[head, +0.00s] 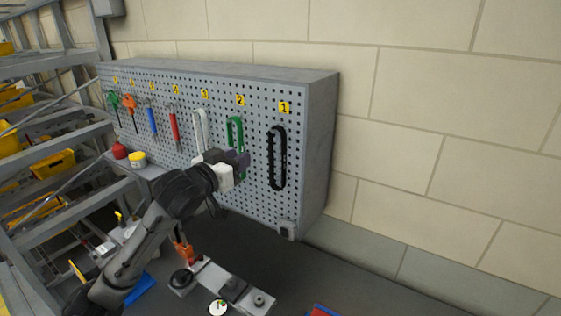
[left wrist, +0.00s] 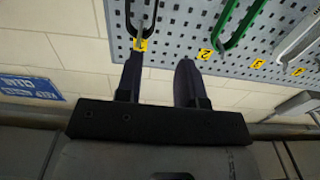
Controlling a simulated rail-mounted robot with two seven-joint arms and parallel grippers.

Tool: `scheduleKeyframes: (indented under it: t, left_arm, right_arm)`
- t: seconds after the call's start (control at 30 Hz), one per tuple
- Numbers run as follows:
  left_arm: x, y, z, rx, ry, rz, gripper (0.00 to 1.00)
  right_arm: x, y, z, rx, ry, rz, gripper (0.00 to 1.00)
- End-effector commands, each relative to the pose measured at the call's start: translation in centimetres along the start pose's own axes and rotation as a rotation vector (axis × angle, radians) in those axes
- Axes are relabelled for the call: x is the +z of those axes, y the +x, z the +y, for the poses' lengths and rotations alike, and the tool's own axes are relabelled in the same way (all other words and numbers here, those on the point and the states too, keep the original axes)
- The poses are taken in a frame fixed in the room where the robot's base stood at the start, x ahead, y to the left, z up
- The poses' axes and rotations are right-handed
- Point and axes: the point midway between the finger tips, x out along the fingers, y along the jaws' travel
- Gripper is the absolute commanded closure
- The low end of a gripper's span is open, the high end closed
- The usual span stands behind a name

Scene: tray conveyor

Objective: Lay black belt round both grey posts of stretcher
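The black belt (head: 277,158) hangs as a long upright loop under label 1 on the pegboard. Its rounded end (left wrist: 131,22) shows at the top of the left wrist view. My left gripper (head: 243,161) is in front of the board, overlapping the green belt in the head view, left of the black belt. In the left wrist view its two dark fingers (left wrist: 163,65) are apart with nothing between them. The stretcher (head: 215,277) lies below, a grey bar with round fittings along it; which are its posts is hard to tell. My right gripper is out of view.
A green belt (head: 230,131) and a white belt (head: 197,122) hang left of the black one on the pegboard (head: 258,138). Tools hang further left. A red pot (head: 120,151) and shelving with yellow bins stand at left. A plain wall is right.

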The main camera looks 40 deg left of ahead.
Motion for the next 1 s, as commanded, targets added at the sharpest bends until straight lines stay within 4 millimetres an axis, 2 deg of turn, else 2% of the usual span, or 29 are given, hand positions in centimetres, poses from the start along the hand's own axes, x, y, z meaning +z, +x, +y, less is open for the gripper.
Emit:
scheduleKeyframes:
  t: [0.4,0.77,1.0]
  left_arm:
    - [-0.1,6.5,0.1,0.0,-0.014,-0.003,0.65]
    - [0.1,8.8,0.2,0.0,-0.011,-0.004,0.65]
    - [0.4,11.9,0.5,0.0,-0.013,-0.005,0.65]
  right_arm:
    - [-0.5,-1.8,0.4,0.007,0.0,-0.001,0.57]
    - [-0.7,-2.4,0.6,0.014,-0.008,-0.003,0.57]
    - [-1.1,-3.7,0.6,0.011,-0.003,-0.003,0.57]
